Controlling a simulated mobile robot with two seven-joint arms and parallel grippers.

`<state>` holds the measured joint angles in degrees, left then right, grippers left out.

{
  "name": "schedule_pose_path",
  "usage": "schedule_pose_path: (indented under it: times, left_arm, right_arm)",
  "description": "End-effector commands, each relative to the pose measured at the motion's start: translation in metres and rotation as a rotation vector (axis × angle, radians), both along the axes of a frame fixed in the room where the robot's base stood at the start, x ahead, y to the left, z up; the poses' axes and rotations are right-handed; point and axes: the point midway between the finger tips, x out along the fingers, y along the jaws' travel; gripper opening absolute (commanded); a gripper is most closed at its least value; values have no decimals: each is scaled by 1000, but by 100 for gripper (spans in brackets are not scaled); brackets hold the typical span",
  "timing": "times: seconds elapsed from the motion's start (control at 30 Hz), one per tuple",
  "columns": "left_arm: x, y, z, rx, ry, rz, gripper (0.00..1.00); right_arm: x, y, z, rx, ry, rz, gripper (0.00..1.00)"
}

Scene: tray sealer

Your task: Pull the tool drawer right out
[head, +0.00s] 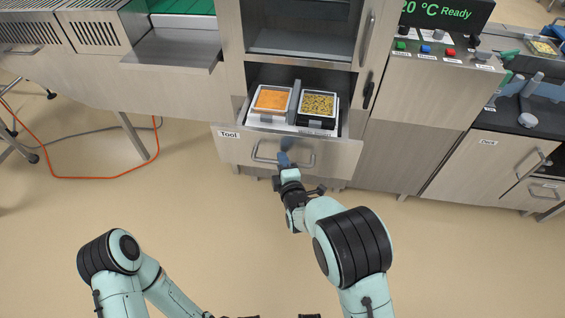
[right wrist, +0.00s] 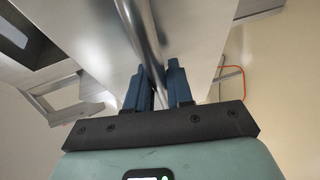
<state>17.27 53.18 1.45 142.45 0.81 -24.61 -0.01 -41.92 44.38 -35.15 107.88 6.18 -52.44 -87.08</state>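The tool drawer (head: 328,157), labelled "Tool", stands partly pulled out below the machine's open chamber. Its curved metal handle (head: 262,152) is on the front panel. Inside the drawer are a tray of orange food (head: 272,99) and a tray of yellowish pieces (head: 318,104), side by side. My right gripper (head: 284,160) is at the handle. In the right wrist view, the handle bar (right wrist: 140,25) runs between its two blue fingers, which are close against it.
A control panel (head: 440,53) with coloured buttons and a display reading "Ready" is at the upper right. Cabinets with another handle (head: 530,163) are at the right. An orange cable (head: 90,177) lies on the floor at left. The floor before the drawer is clear apart from my arms.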

Motion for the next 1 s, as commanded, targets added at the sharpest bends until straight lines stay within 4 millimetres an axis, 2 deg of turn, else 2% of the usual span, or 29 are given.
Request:
schedule_pose_path:
  times: [0.03, 0.07, 0.1, 0.37, 0.53, 0.67, 1.0]
  left_arm:
    - [0, 0, 0, 0, 0, 0, 43]
    - [0, 0, 0, 0, 0, 0, 43]
    - [0, 0, 0, 0, 0, 0, 43]
    - [0, 0, 0, 0, 0, 0, 43]
    - [0, 0, 1, 0, 1, 0, 43]
    - [-1, 0, 4, 0, 4, 0, 43]
    - [-4, 0, 9, -2, 14, -2, 43]
  right_arm:
    - [-3, 2, -4, 0, 11, 5, 31]
    - [-3, 2, -4, 0, 11, 5, 41]
    - [-3, 2, -3, 0, 10, 4, 42]
    - [-2, 1, -2, -1, 6, 2, 42]
    - [-13, -1, 1, 0, 7, 2, 42]
    - [-35, -4, 5, 1, 7, 3, 42]
    - [-105, -15, 18, 1, 9, 4, 42]
